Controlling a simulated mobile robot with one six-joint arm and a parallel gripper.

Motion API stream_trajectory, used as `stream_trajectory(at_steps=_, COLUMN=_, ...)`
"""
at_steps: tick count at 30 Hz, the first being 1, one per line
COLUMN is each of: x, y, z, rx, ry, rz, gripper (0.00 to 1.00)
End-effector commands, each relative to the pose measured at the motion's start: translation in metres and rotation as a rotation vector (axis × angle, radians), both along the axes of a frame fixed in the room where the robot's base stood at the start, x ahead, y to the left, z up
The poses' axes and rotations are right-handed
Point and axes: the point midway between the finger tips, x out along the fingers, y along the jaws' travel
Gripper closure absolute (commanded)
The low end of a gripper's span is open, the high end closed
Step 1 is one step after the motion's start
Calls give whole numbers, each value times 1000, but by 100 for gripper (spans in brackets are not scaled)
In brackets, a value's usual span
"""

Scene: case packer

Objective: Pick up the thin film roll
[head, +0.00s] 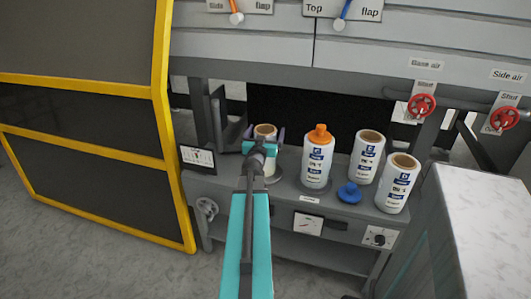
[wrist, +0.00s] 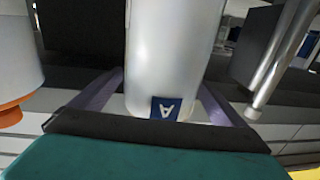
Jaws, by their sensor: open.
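A white roll with a brown top (head: 265,130) stands upright at the left of the machine's shelf, partly hidden behind my gripper (head: 264,142). In the wrist view its white body (wrist: 175,50) appears with part of a blue label, between the two open fingers of my gripper (wrist: 165,100). I cannot tell whether either finger touches it. Two more white rolls with brown tops, one at the back (head: 367,150) and one in front (head: 398,187), stand to the right. I cannot read which roll is the thin film.
A white bottle with an orange cap (head: 317,160) stands just right of my gripper; it also shows in the wrist view (wrist: 14,60). A blue cap (head: 349,193) lies on the shelf. Machine panels overhang behind. A yellow-framed guard (head: 170,130) stands left, a grey block (head: 485,210) right.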

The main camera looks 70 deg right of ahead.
Motion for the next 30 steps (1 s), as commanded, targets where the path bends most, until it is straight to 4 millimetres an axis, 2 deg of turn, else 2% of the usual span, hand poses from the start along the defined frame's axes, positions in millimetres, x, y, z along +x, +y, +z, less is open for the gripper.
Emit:
stream_trajectory(at_steps=3, x=3, y=-12, z=-1, rx=0, ry=-1, rz=0, gripper=5)
stream_trajectory(at_steps=10, x=5, y=-25, z=-1, rx=0, ry=-1, rz=0, gripper=5)
stream_trajectory(at_steps=29, x=5, y=-26, z=0, rx=0, ry=0, rz=1, gripper=5)
stream_trajectory(at_steps=30, x=5, y=-26, z=0, rx=0, ry=0, rz=1, gripper=12)
